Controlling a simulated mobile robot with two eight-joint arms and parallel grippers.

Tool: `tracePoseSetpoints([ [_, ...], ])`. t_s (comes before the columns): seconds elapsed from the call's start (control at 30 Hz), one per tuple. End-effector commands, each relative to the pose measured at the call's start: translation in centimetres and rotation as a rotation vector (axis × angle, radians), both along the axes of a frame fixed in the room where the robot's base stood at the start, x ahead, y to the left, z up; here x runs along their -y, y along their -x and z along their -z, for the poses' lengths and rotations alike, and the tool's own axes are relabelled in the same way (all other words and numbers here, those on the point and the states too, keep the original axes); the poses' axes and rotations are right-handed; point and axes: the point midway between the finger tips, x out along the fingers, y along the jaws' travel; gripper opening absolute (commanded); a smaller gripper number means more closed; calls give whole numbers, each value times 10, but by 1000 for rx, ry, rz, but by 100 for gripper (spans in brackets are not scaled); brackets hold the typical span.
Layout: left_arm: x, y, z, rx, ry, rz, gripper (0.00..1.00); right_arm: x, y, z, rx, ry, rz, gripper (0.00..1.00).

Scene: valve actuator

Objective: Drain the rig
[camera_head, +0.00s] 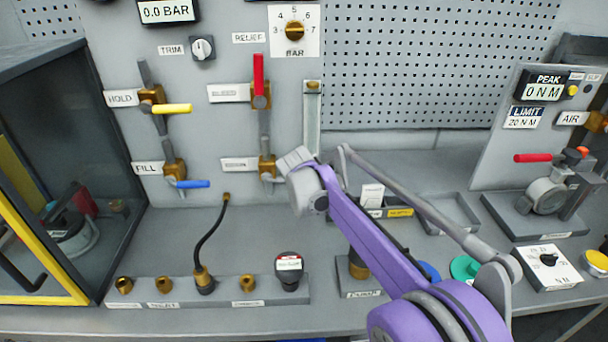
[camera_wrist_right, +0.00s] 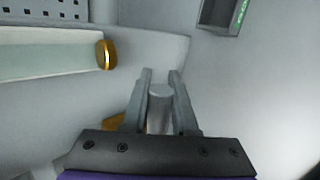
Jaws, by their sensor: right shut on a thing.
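The rig panel carries a gauge (camera_head: 166,11) reading 0.0 BAR. A HOLD valve with a yellow lever (camera_head: 172,108) and a FILL valve with a blue lever (camera_head: 192,184) are at left, both levers about level. A valve with an upright red lever (camera_head: 259,74) is at centre. Below it is a brass valve (camera_head: 267,168) whose label I cannot read. My right gripper (camera_head: 296,160) is just right of this valve. In the right wrist view its fingers (camera_wrist_right: 160,88) are shut on a grey cylindrical handle (camera_wrist_right: 159,103), largely hidden in the head view. My left gripper is out of view.
A black-capped fitting (camera_head: 289,270) stands at the rail's right end. A glass-sided cabinet (camera_head: 60,180) is at left. A red-levered unit (camera_head: 545,190) is at right.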

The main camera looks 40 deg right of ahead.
Motion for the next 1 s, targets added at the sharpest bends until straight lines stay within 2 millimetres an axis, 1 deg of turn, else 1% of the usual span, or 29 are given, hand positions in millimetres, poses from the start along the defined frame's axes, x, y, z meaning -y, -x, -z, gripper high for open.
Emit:
tracePoseSetpoints([
  [0.1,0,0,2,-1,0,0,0,0,0,6,27,-43,1,0],
  [0.3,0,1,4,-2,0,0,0,-1,-1,11,50,-85,1,0],
  [0.77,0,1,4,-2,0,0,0,-3,-1,13,57,-98,0,0],
  [0.8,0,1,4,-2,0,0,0,-3,-1,13,56,-98,1,28],
  [0.97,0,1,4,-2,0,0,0,-2,-1,12,56,-97,0,57],
  [1.0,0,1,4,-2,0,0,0,-2,-1,12,55,-96,0,57],
])
